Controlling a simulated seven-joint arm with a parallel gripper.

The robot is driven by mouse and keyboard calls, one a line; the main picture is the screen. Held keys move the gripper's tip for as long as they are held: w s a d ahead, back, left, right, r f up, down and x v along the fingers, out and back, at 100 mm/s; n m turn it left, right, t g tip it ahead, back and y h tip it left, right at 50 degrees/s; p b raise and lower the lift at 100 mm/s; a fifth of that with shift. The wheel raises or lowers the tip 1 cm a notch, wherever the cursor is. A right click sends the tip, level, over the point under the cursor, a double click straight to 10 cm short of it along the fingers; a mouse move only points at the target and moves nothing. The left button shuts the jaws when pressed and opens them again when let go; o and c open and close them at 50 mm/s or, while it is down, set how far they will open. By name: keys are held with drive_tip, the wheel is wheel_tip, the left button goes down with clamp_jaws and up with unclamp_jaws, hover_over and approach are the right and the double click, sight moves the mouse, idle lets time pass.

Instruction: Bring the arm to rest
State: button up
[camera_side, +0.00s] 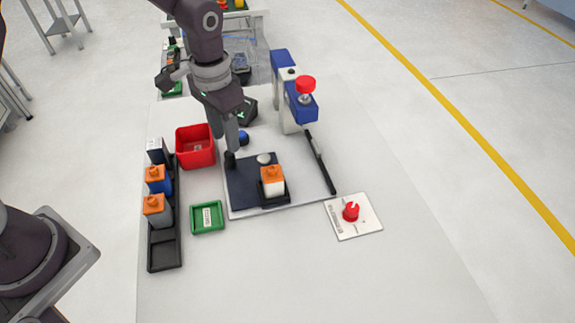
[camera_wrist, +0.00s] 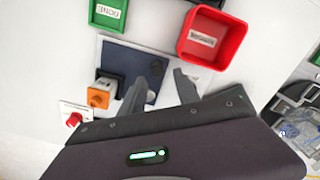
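My gripper (camera_side: 230,150) hangs above the back left corner of the dark blue plate (camera_side: 245,186) on the work board. In the wrist view the two fingers (camera_wrist: 160,78) stand apart with a gap between them, and I see nothing held. A white block with an orange top (camera_side: 272,181) sits in a black holder on the plate's right side. It also shows in the wrist view (camera_wrist: 100,92), left of the fingers. A dark round spot lies on the plate below the gap; I cannot tell if the fingers touch anything.
A red bin (camera_side: 195,147) stands left of my gripper, a green tray (camera_side: 207,217) in front. A black rack (camera_side: 164,248) holds several blocks at left. A blue press with a red button (camera_side: 305,84) rises at right. A red knob (camera_side: 350,212) is at front right. The table front is clear.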

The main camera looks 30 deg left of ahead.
drive_tip(key=shift+r, duration=1.05)
drive_tip(key=shift+r, duration=0.1)
